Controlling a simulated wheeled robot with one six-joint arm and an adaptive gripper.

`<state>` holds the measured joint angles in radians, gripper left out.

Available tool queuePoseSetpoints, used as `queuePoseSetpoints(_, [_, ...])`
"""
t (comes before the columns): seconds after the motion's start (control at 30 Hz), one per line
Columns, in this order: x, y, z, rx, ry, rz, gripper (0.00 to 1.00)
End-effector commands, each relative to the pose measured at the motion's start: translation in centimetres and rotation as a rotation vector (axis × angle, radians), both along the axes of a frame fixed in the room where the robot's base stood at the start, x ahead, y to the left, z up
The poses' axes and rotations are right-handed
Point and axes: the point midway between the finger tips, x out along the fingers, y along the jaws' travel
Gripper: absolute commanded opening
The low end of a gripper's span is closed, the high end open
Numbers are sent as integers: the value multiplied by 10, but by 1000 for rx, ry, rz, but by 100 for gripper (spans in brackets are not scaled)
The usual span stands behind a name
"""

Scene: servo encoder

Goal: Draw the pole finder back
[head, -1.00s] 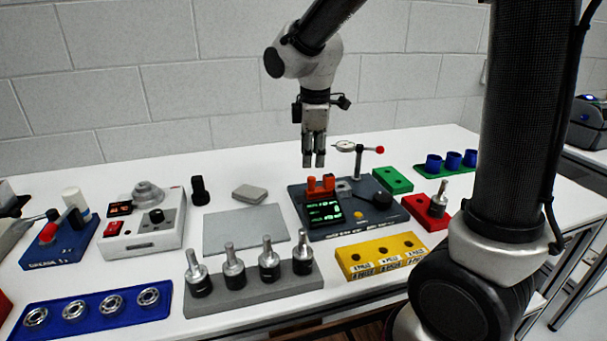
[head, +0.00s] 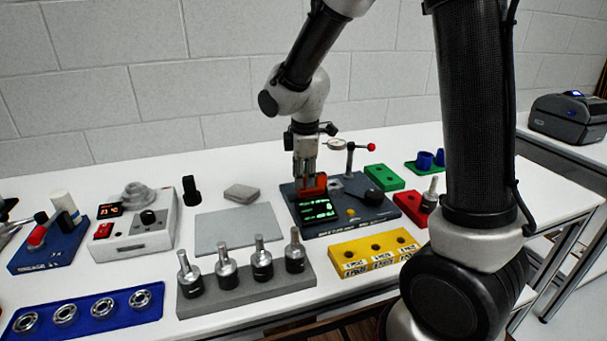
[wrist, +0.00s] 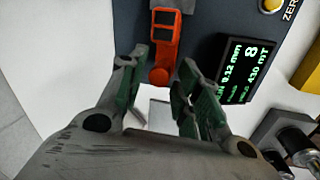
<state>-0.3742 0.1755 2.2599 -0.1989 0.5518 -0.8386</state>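The pole finder is most likely the orange-red piece (head: 314,187) on the dark gauge base (head: 350,222), behind the green-lit display (head: 317,210). In the wrist view the orange piece (wrist: 164,48) has dark windows and a round knob at its lower end. My gripper (head: 305,180) points down at this piece in the head view. In the wrist view my gripper (wrist: 160,80) has its fingers apart, one on each side of the knob. I cannot tell whether they touch it. The display (wrist: 238,68) reads 8 with smaller lines of text.
A dial gauge (head: 337,144) on a post with a red-tipped lever stands right of my gripper. A grey block (head: 246,282) with several metal-shafted rotors and a yellow block (head: 374,252) stand in front. A grey mat (head: 240,229) to the left is clear.

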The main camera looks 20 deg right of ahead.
Motion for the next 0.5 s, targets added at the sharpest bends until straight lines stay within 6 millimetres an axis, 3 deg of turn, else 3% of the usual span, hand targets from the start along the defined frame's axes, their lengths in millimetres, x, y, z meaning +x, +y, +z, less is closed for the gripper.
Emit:
queuePoseSetpoints(0.03, [0,0,0,0,0,0,18])
queuePoseSetpoints(0.13, [0,0,0,0,0,0,0])
queuePoseSetpoints(0.37, [0,2,0,0,0,1,0])
queuePoseSetpoints(0.5, [0,19,0,0,0,5,0])
